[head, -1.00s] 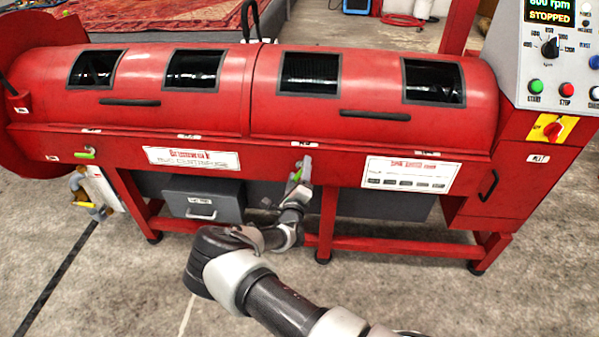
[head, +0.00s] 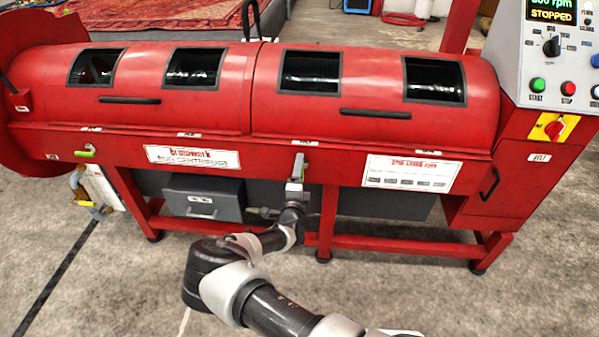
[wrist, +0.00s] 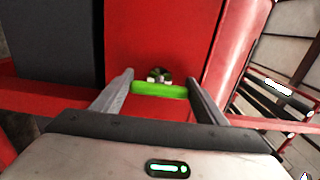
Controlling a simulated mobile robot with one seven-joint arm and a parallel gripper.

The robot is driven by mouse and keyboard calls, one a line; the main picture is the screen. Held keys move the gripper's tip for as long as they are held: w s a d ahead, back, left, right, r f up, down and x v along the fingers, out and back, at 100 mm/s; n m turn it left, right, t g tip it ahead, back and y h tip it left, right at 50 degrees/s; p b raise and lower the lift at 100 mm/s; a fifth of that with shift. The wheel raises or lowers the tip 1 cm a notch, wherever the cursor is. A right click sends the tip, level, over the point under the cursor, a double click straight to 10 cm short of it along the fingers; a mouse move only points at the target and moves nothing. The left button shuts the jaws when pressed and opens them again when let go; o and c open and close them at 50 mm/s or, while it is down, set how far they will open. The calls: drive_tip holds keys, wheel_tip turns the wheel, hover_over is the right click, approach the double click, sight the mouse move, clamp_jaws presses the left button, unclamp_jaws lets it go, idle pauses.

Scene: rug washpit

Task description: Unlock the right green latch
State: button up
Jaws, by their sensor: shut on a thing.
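The right green latch (wrist: 158,90) shows in the wrist view as a bright green bar spanning between my two fingers, with a round dark-and-metal pivot just beyond it on the red panel. My gripper (wrist: 160,80) is shut on this latch, with a finger at each end of the bar. Another green latch (head: 84,152) sits at the far left of the front panel.
The lids with dark windows and black handles (head: 375,115) are down. A control panel (head: 555,50) reading STOPPED stands at the right. A grey drawer box (head: 203,198) and a red lower frame (head: 400,248) are close to my arm. The floor in front is clear.

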drive_tip(key=shift+d+f, duration=0.1)
drive_tip(key=shift+d, duration=0.05)
drive_tip(key=o, duration=1.1)
drive_tip(key=shift+c, duration=0.2)
drive_tip(key=shift+s, duration=0.15)
drive_tip(key=s+p, duration=0.3)
drive_tip(key=s, duration=1.4)
drive_tip(key=shift+a+p, duration=0.35)
drive_tip(key=shift+p, duration=0.05)
drive_tip(key=shift+s, duration=0.1)
